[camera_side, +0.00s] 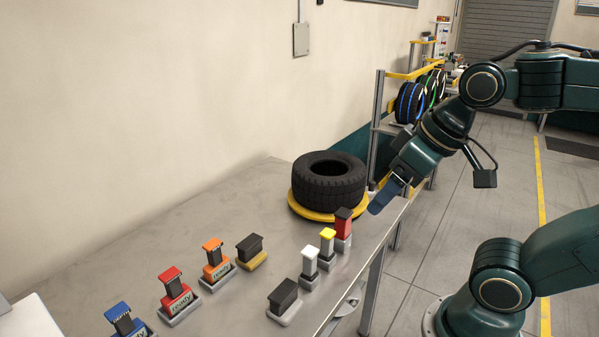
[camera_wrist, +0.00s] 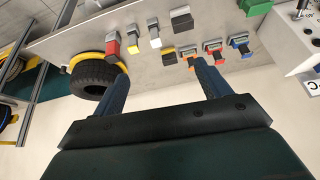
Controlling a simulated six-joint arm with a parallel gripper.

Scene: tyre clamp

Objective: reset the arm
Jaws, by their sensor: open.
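My gripper (camera_side: 384,196) hangs at the right edge of the table in the side view, tilted down to the left. In the wrist view my gripper (camera_wrist: 160,85) shows two blue fingers spread apart with nothing between them. It is beside the black tyre (camera_side: 330,178), apart from it as far as I can tell. The tyre lies flat on a yellow round base (camera_side: 297,208) on the table. The tyre also shows at the left of the wrist view (camera_wrist: 93,80).
A rack of tyres (camera_side: 408,103) stands behind.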

